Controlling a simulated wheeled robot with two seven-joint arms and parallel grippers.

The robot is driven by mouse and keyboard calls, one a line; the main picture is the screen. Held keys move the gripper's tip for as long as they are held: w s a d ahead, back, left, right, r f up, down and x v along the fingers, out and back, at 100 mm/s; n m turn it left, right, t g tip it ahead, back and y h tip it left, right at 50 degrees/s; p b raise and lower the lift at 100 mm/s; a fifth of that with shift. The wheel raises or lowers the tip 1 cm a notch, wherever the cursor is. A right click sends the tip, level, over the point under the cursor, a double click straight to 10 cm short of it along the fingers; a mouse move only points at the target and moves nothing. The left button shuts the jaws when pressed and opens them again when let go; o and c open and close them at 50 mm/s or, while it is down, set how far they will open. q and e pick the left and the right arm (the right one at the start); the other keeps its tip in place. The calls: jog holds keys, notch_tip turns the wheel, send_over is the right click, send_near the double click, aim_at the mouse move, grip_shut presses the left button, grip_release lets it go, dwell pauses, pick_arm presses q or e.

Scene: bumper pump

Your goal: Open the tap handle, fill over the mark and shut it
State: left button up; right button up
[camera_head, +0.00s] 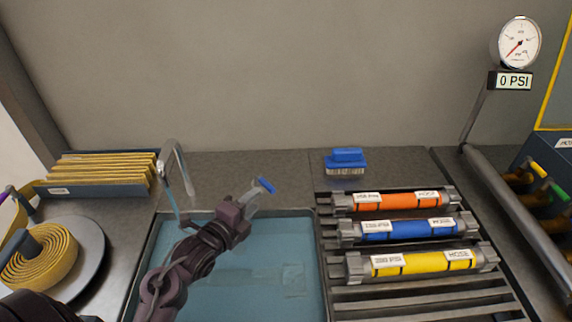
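A grey curved tap spout (176,160) rises at the back left of the sink. A thin pale blue streak (168,201) runs from its end down to the sink, like a stream of water. The sink (150,268) holds blue-tinted water (245,285); I cannot make out a fill mark. The small blue tap handle (266,185) is behind the sink, right of the spout. My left gripper (256,196) reaches over the sink with its tips right at this handle. Whether its fingers close on the handle is unclear. My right gripper is not in view.
On the right, a slatted rack (372,296) bears orange (398,201), blue (409,229) and yellow (424,263) hoses. A blue brush (347,160) lies behind. A gauge (518,42) reads 0 PSI. Left are a file tray (95,188) and a coiled yellow hose (45,264).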

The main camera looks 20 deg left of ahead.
aim_at(267, 184)
pick_arm(q)
jog(key=p+x, duration=0.1)
jog(key=x, duration=0.7)
jog(key=shift+r, duration=0.15)
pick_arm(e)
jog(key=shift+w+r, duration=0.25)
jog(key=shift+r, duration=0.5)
pick_arm(q)
grip_shut()
